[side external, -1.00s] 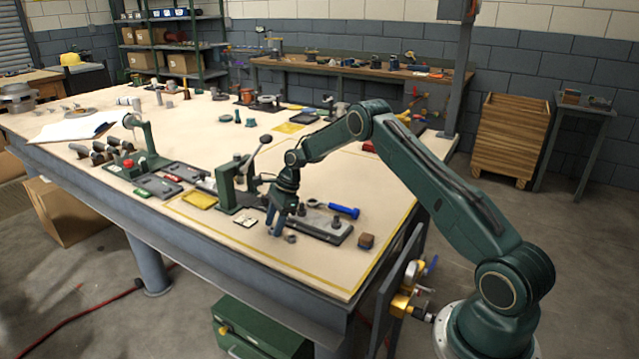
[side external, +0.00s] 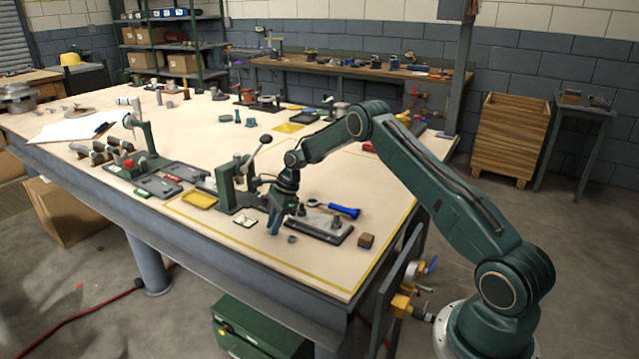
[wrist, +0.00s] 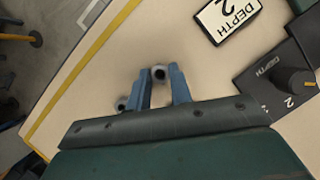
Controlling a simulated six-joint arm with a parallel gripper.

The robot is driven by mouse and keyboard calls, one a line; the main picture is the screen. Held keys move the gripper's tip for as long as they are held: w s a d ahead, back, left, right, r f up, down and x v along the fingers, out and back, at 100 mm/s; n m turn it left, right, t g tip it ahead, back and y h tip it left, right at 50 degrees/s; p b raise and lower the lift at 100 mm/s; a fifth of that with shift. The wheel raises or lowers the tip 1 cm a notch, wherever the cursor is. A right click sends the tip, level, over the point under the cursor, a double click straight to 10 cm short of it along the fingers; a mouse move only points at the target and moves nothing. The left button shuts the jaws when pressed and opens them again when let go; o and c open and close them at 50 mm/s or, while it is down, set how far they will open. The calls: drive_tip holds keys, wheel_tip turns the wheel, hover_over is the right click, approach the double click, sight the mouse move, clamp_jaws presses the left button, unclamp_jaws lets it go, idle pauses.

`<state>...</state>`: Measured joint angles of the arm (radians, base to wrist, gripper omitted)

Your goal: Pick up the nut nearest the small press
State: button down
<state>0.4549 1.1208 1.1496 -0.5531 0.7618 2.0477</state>
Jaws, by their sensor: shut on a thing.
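The small press (side external: 228,188) is green with a black-knobbed lever and stands just left of my gripper (side external: 274,230) in the side view. In the wrist view, my gripper (wrist: 159,82) has its two blue fingers closed on a small grey nut (wrist: 159,72) at the fingertips. That nut cannot be made out between the fingers in the side view. A second grey nut (wrist: 122,103) lies outside the fingers, at their left in the wrist view. In the side view this loose nut (side external: 292,239) lies on the table just right of the fingertips.
A white "DEPTH 2" card (wrist: 228,16) lies near the fingers. A yellow tray (side external: 199,200) is left of the press. The table's front strip is clear.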

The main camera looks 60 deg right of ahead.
wheel_tip(320, 180, up, 10)
idle(0.7)
drive_tip(key=shift+d, duration=0.1)
idle(0.4)
